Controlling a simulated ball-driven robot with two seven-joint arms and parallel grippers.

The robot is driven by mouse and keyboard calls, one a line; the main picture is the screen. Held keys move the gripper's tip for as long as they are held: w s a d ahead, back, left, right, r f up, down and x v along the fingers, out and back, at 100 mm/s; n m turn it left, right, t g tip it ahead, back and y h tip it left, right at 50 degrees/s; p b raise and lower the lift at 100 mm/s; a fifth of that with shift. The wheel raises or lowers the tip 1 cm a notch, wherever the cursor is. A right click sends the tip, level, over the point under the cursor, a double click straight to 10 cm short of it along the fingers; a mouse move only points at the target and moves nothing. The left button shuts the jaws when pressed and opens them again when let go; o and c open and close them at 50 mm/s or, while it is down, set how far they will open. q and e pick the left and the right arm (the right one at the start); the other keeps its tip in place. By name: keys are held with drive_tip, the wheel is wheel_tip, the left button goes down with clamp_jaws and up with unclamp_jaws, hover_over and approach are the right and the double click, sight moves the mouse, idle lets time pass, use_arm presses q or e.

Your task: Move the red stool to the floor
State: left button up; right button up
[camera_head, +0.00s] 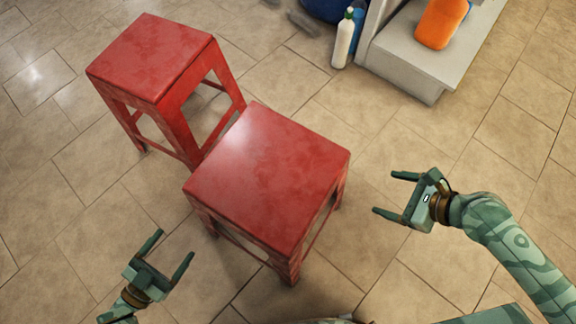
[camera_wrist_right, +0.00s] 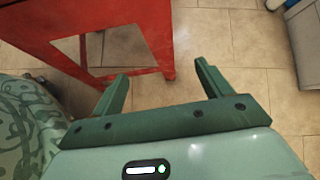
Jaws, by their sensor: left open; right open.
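Two red stools with square tops show in the head view. The nearer stool (camera_head: 268,175) stands upright in the middle, between my grippers. The farther stool (camera_head: 150,58) stands upright behind it to the left; their edges overlap in the picture, and I cannot tell if they touch. My left gripper (camera_head: 173,246) is open and empty, left of and in front of the nearer stool. My right gripper (camera_head: 385,192) is open and empty, apart from that stool on its right. In the right wrist view, a red stool (camera_wrist_right: 90,18) with a leg shows beyond the open fingers.
Tan tiled floor (camera_head: 480,160) is clear around the stools. At the back right, a pale low platform (camera_head: 405,62) bears an orange container (camera_head: 441,22). A white bottle (camera_head: 343,42) stands beside it on the floor, near a dark blue object (camera_head: 322,8).

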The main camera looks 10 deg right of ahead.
sight(343, 181)
use_arm(q)
drive_tip(key=shift+r, duration=0.1)
use_arm(e)
drive_tip(key=x, duration=1.6)
drive_tip(key=shift+w+a, duration=0.1)
drive_tip(key=shift+w, duration=0.1)
use_arm(q)
drive_tip(key=x, duration=1.6)
drive_tip(key=shift+d, duration=0.15)
drive_tip(key=shift+w, duration=0.1)
clamp_jaws()
use_arm(e)
clamp_jaws()
